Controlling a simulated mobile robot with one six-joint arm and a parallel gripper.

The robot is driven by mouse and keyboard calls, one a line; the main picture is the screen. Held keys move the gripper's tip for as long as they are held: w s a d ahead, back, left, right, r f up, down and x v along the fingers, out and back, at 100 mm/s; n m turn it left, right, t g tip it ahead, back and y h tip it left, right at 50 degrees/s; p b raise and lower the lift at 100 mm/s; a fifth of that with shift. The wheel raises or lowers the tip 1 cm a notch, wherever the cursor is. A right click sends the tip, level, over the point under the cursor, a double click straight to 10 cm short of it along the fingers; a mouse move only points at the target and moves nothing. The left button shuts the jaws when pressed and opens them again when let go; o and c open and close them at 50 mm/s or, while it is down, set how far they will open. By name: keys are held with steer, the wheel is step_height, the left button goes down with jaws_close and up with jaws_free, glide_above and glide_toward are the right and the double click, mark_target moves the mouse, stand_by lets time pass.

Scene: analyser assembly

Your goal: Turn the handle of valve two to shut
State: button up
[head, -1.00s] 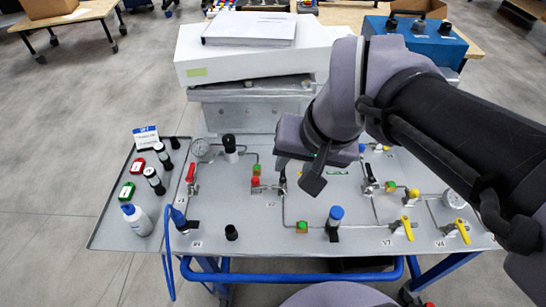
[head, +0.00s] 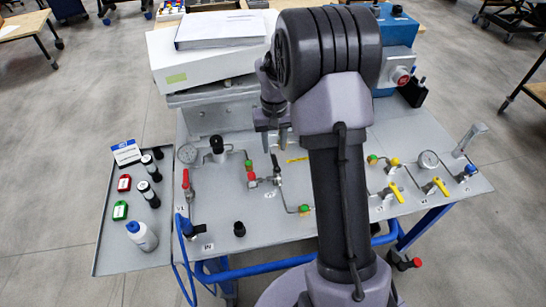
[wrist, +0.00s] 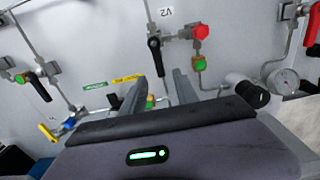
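Valve two has a black lever handle (head: 275,164) on the grey panel, left of my arm in the head view. In the wrist view its handle (wrist: 155,58) stands beside the "V2" label (wrist: 165,12) and points toward my gripper. The handle runs roughly in line with the pipe on its far side; another pipe leads sideways to a red knob (wrist: 201,32). My gripper (head: 272,139) is open and empty, above the panel just behind the handle in the head view. In the wrist view the handle's tip shows between the two fingertips (wrist: 161,77). I cannot tell any contact.
A red-handled valve (head: 186,181) and a black knob (head: 217,146) stand to the left. Yellow-handled valves (head: 397,191) are at the right. A white box (head: 200,65) stands behind.

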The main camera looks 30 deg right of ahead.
mark_target(274, 157)
step_height(274, 157, down, 4)
steer(key=shift+f+b, duration=0.1)
steer(key=shift+b, duration=0.4)
jaws_close()
